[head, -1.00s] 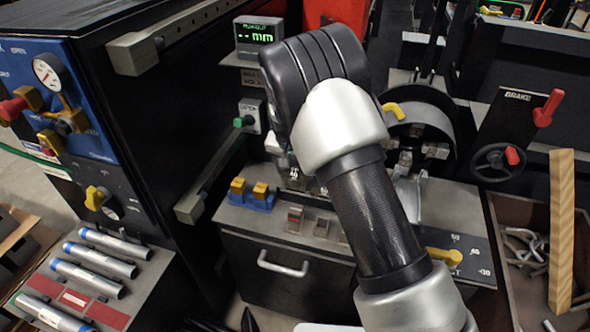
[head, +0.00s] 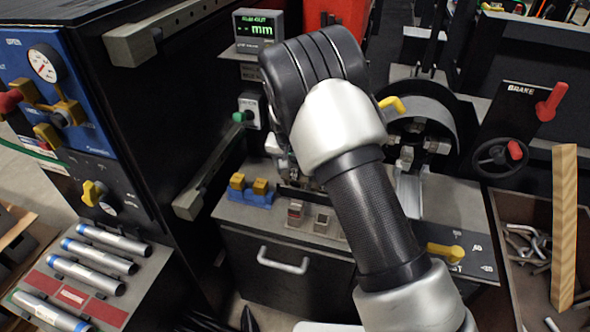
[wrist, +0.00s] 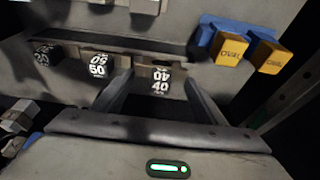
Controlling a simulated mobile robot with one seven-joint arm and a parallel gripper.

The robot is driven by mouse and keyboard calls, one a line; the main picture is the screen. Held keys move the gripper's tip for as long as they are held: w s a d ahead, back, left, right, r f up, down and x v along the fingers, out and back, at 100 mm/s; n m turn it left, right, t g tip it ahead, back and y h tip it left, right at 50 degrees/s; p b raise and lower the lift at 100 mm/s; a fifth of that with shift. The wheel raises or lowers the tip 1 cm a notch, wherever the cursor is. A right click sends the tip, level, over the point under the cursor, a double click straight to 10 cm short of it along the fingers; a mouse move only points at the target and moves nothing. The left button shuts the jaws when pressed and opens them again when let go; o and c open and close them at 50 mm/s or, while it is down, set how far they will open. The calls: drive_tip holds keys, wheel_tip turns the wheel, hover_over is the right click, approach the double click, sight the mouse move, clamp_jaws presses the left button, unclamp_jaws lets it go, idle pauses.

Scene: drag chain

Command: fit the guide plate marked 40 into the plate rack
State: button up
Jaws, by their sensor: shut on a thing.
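The guide plate marked 40 (wrist: 161,82) is a small dark plate with white numbers, one printed upside down. In the wrist view it sits between the two fingers of my gripper (wrist: 159,75), which is shut on it. A plate marked 50 (wrist: 97,68) and another dark numbered plate (wrist: 43,57) stand to its left in the same row along a grey rail, which appears to be the plate rack (wrist: 68,42). I cannot tell whether plate 40 is seated or just held there. In the head view my arm hides the fingers and the plate.
A blue holder (head: 250,196) with yellow blocks marked OVAL stands close by. Two small grey blocks (head: 308,219) sit near the bench's front edge. A black cabinet (head: 140,120) rises on the left. A brake lever (head: 550,101) and a wooden bin (head: 520,270) are on the right.

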drive_tip(key=shift+f+b, duration=0.5)
drive_tip(key=shift+f, duration=0.25)
drive_tip(key=o, duration=1.3)
drive_tip(key=shift+o, duration=0.9)
drive_tip(key=shift+s+d+f, duration=0.1)
drive_tip(key=p+v, duration=0.2)
drive_tip(key=v, duration=1.5)
drive_tip(key=shift+a+r, duration=0.3)
drive_tip(key=shift+r, duration=0.15)
